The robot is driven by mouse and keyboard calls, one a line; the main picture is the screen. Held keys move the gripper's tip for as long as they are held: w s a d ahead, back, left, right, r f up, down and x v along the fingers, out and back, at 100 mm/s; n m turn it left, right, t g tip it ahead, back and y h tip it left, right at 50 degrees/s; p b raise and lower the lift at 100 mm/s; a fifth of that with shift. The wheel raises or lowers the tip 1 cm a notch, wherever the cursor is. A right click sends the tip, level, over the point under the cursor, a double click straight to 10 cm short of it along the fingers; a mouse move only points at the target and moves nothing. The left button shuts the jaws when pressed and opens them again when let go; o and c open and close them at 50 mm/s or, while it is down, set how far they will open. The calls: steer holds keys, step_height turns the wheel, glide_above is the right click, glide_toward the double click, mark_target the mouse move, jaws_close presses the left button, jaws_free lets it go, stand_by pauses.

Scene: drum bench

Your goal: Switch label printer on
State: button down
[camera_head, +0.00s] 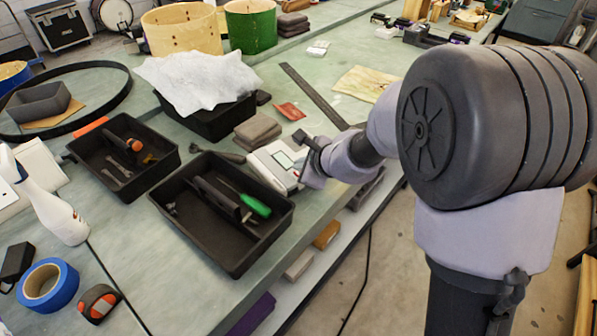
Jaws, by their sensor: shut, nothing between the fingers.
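The label printer (268,165) is a small white device with a grey display, on the bench near its right edge. It stands just behind the black tray that holds a green-handled screwdriver. My gripper (304,146) is at the printer's right side, with its dark fingers shut and empty. The fingertips overlap the printer in the picture; I cannot tell whether they touch it. My gripper and wrist hide the printer's right part. No switch can be made out.
A black tool tray (193,221) stands in front of the printer, and another tray (108,181) is to its left. Folded grey cloths (257,132) lie behind the printer. A steel ruler (316,97) lies farther back. The bench's right edge is close by.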

steer(key=shift+f+b, duration=0.3)
steer(key=shift+b, duration=0.05)
stand_by(0.3)
steer(key=shift+r+p, duration=0.7)
steer(key=shift+r, duration=0.15)
step_height(320, 180, up, 6)
steer(key=p, duration=0.5)
